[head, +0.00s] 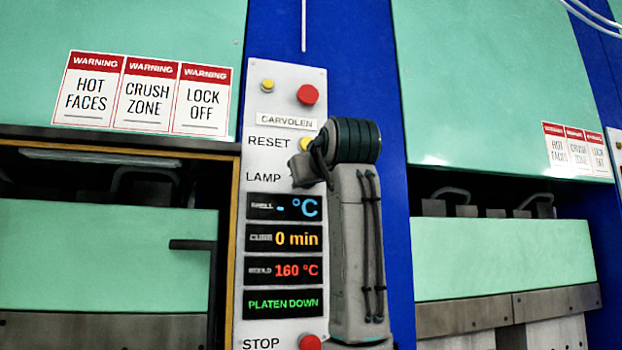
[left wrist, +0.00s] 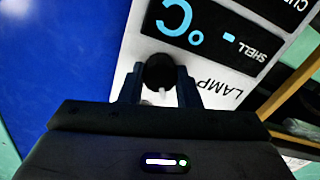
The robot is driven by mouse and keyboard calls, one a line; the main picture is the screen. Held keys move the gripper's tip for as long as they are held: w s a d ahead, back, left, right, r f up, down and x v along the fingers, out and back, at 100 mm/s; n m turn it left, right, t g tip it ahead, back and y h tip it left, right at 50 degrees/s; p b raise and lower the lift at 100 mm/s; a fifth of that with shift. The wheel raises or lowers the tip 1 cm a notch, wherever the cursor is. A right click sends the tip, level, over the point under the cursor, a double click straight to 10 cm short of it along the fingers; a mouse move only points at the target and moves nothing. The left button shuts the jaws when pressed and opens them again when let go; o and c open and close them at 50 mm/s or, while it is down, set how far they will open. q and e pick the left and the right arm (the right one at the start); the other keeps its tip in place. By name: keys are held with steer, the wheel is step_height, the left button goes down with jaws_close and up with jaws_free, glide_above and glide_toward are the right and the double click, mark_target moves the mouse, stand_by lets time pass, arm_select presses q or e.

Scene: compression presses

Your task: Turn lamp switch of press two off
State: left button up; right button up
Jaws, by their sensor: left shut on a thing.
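The control panel (head: 257,225) is a white upright strip with a CARVOLEN plate, carrying the labels RESET, LAMP and STOP. My left gripper (head: 302,172) is at the LAMP row, and it hides the lamp switch in the head view. In the left wrist view the lamp switch (left wrist: 158,70) is a round black knob with a small white mark, beside the LAMP label. The fingers of my left gripper (left wrist: 159,88) are shut on this knob, one on each side. No press number is readable. My right gripper is not in view.
A yellow RESET button (head: 306,144) lies just above my gripper, partly covered by my arm. A red button (head: 308,94) is at the panel's top and a red STOP button (head: 310,342) at its bottom. Green presses stand left (head: 105,260) and right (head: 500,255).

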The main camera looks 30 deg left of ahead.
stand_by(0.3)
arm_select(q)
steer(key=o, duration=1)
